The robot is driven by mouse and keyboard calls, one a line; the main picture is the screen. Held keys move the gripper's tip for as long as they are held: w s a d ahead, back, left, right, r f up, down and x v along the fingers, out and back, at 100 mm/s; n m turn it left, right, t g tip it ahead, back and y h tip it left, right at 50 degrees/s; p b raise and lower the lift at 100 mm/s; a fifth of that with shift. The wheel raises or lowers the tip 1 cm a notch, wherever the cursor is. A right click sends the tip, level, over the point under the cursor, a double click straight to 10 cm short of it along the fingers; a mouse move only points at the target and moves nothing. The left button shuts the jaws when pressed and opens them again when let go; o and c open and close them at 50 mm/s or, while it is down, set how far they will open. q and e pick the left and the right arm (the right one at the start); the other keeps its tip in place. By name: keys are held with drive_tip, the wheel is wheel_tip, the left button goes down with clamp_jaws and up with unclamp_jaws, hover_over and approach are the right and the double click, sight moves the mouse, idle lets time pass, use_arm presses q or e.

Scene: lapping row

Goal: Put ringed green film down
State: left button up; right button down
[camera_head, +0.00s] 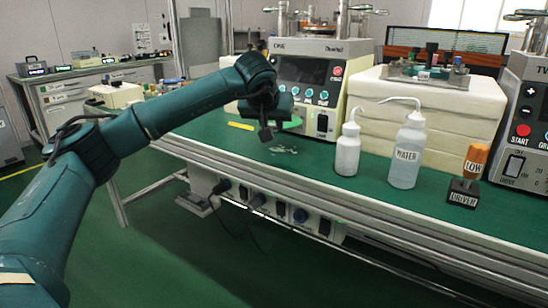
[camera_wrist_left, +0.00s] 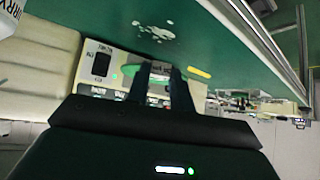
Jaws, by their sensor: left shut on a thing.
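My left gripper (camera_head: 266,136) reaches over the green bench top from the left, in front of the lapping machine. It is shut on the ringed green film (camera_head: 293,122), whose bright green edge shows just right of the gripper. In the left wrist view the two dark fingers (camera_wrist_left: 160,72) point forward, and a green sliver of the film (camera_wrist_left: 129,70) shows beside them. Most of the film is hidden by the gripper. I cannot tell whether the film touches the bench. My right gripper is not in view.
A lapping machine (camera_head: 307,85) stands behind the gripper. White wash bottles (camera_head: 347,155) (camera_head: 406,158) and an orange-handled driver (camera_head: 474,162) stand to the right. A whitish wet patch (camera_head: 284,150) and a yellow strip (camera_head: 240,126) lie on the bench (camera_head: 320,185). The bench's front left is mostly clear.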

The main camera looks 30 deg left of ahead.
use_arm(q)
wheel_tip(320, 180, down, 7)
drive_tip(key=shift+f+b, duration=0.1)
drive_tip(key=shift+b, duration=1.05)
drive_tip(key=shift+f, duration=0.1)
drive_tip(key=o, duration=0.9)
drive_tip(key=shift+o, duration=0.2)
